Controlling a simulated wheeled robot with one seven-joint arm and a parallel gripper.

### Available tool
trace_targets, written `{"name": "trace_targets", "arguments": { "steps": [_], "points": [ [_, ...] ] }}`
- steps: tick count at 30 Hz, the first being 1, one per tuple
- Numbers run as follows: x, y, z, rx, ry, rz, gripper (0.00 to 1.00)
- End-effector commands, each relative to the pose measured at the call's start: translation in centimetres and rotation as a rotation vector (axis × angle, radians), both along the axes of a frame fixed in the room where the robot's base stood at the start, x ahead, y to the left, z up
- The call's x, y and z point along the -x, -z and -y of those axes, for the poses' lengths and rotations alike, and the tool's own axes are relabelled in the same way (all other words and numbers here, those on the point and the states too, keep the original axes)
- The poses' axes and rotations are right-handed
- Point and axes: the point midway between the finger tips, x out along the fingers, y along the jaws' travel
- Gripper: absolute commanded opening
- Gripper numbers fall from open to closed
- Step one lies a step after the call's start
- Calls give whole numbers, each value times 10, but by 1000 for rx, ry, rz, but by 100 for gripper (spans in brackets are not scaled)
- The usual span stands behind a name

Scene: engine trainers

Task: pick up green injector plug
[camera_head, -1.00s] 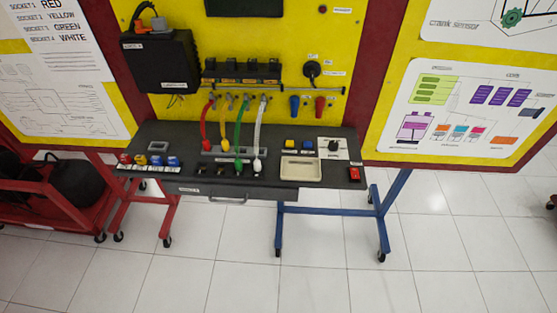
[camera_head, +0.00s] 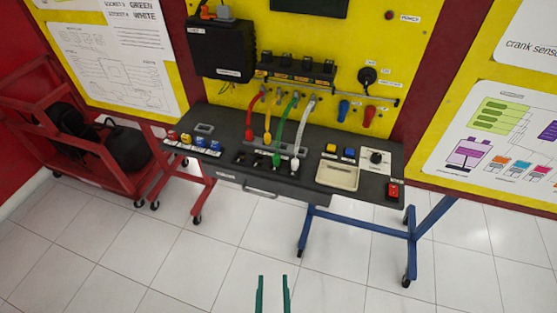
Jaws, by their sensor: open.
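The green injector plug (camera_head: 277,158) is the lower end of a green cable that hangs from the injector rail (camera_head: 295,70) on the yellow panel. It is at the black bench top (camera_head: 230,130), between the yellow plug (camera_head: 267,138) and the white plug (camera_head: 295,163). The red plug (camera_head: 249,133) is farther left. Whether the green plug sits in a socket is too small to tell. My gripper (camera_head: 272,277) shows as two green fingers at the bottom edge. It is open and empty, in front of the bench and apart from the plug.
A shallow beige tray (camera_head: 338,188) and a red switch (camera_head: 393,190) are on the bench's right part. Small coloured parts (camera_head: 194,142) line its left front. The bench has a drawer handle (camera_head: 262,190) and blue legs (camera_head: 358,225). Tiled floor (camera_head: 180,265) in front is clear.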

Motion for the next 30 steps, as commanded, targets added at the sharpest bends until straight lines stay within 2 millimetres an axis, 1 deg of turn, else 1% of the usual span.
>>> {"name": "trace_targets", "arguments": {
  "steps": [1,5,9,11,12,14,18,21,24,27,30],
  "points": [
    [-20,-3,-1,1,1,4,41],
    [-61,-6,-3,4,8,-13,41],
    [-105,-18,-4,5,23,-28,41],
    [-123,-24,-4,7,32,-36,41],
    [-135,-29,-4,8,38,-41,41],
    [-153,-38,-3,6,47,-47,41],
    [-191,-62,-3,6,73,-61,41],
    [-215,-82,-2,1,93,-73,41],
    [-235,-102,-2,-3,113,-82,41],
    [-248,-119,-1,-7,130,-90,41],
    [-257,-130,0,-12,143,-98,41]
  ]
}}
